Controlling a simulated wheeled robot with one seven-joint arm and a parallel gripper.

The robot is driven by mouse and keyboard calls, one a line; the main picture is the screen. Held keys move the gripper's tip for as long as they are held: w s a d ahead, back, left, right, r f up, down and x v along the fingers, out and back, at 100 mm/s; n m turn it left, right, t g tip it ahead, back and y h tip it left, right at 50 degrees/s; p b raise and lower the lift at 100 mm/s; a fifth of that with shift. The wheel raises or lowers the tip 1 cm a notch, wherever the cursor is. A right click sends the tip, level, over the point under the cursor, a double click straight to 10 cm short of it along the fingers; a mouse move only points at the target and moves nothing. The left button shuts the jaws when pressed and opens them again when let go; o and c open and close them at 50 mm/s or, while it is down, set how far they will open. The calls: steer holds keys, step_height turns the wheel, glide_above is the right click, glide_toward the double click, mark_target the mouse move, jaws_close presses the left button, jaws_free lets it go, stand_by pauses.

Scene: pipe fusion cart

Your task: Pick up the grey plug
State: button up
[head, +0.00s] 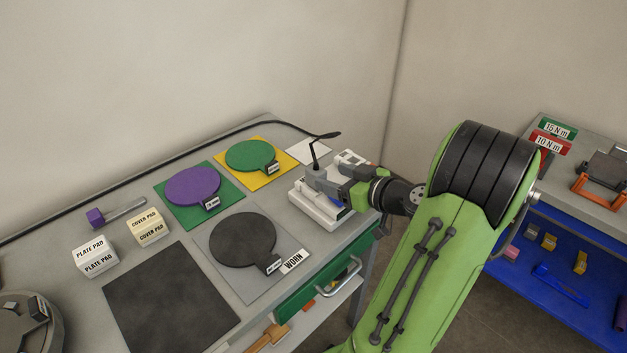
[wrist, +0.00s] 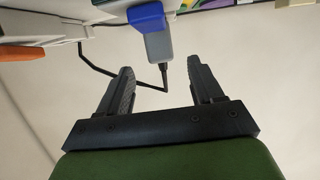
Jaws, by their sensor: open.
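The grey plug (wrist: 158,46) shows in the wrist view, its upper end against a blue part (wrist: 146,17). A black cable runs from its lower end. My gripper (wrist: 161,76) is open, with one dark finger on each side of the plug's line. The plug is near the fingertips and appears clear of both fingers. In the head view my gripper (head: 340,184) is at the white device (head: 318,213) on the bench's right end. A black cable rises there. The fingers partly hide the plug area.
The bench holds a green disc (head: 250,155), a purple disc (head: 193,187) and a dark disc (head: 242,240) on mats. Pad boxes (head: 97,256) stand at left. A second cart with a blue shelf (head: 545,275) is at right. A wall stands behind the bench.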

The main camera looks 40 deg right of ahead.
mark_target(323, 173)
steer(key=x, duration=0.7)
steer(key=shift+s, duration=0.1)
steer(key=shift+r, duration=0.1)
steer(key=c, duration=1.1)
